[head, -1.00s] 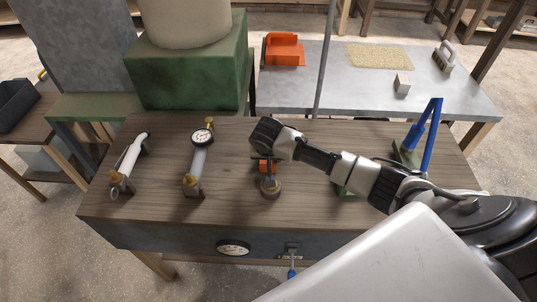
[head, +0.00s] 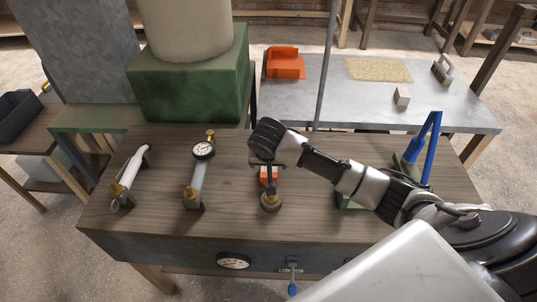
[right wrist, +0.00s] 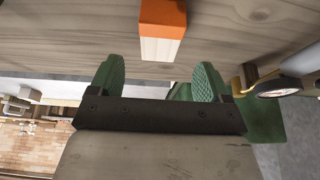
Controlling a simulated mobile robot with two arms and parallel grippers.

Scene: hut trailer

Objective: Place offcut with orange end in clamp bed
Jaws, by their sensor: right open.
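The offcut with the orange end shows in the right wrist view, with its orange part (right wrist: 163,17) at the top and its pale wooden part (right wrist: 160,48) below. In the head view its orange part (head: 268,175) sits on the wooden bench under my right gripper (head: 268,160). In the right wrist view my right gripper (right wrist: 158,82) is open, its green pads apart and the offcut beyond them, not between them. A green fixture with a blue lever (head: 430,145) stands at the bench's right; I cannot tell whether it is the clamp bed. My left gripper is not in view.
A brass-based fitting (head: 271,201) stands just in front of the offcut. A gauge on a tube (head: 198,172) and a white tube (head: 131,175) stand left. A green block (head: 350,202) is partly hidden by my arm. A grey table (head: 300,100) lies behind the bench (head: 235,215).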

